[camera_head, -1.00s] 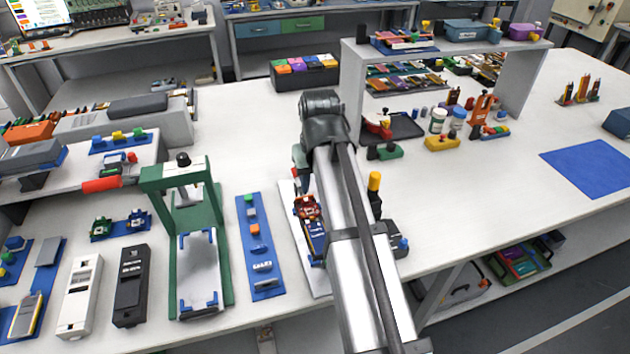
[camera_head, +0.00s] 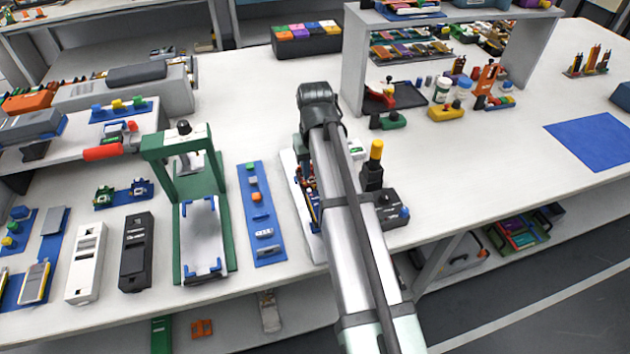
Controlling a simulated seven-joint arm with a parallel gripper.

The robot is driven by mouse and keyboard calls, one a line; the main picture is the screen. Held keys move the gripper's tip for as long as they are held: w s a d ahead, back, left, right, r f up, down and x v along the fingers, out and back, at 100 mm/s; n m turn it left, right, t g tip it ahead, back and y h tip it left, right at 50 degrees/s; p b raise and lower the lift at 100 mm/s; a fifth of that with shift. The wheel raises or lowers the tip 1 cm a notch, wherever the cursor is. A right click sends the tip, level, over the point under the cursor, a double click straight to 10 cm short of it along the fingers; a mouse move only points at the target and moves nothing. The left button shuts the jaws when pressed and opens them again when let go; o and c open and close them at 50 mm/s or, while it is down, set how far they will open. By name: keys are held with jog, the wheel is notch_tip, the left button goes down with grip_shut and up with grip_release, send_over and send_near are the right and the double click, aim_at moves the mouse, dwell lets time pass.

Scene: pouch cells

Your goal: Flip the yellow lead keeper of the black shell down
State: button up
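The black shell (camera_head: 135,252) lies flat on the bench at the lower left, between a white shell (camera_head: 86,262) and the green press frame (camera_head: 229,245). I cannot make out a yellow lead keeper on it at this size. My arm (camera_head: 345,215) runs up from the bottom edge to a dark joint near the picture's middle, well to the right of the black shell. My gripper cannot be made out; the arm hides the space behind and below that joint.
A blue strip (camera_head: 270,254) with small parts lies between the press and my arm. A white board (camera_head: 291,184) with coloured parts is partly behind my arm. A black post with a yellow top (camera_head: 375,165) stands close on the arm's right.

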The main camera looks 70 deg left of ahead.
aim_at(315, 185)
jog(key=shift+f, duration=2.65)
grip_shut()
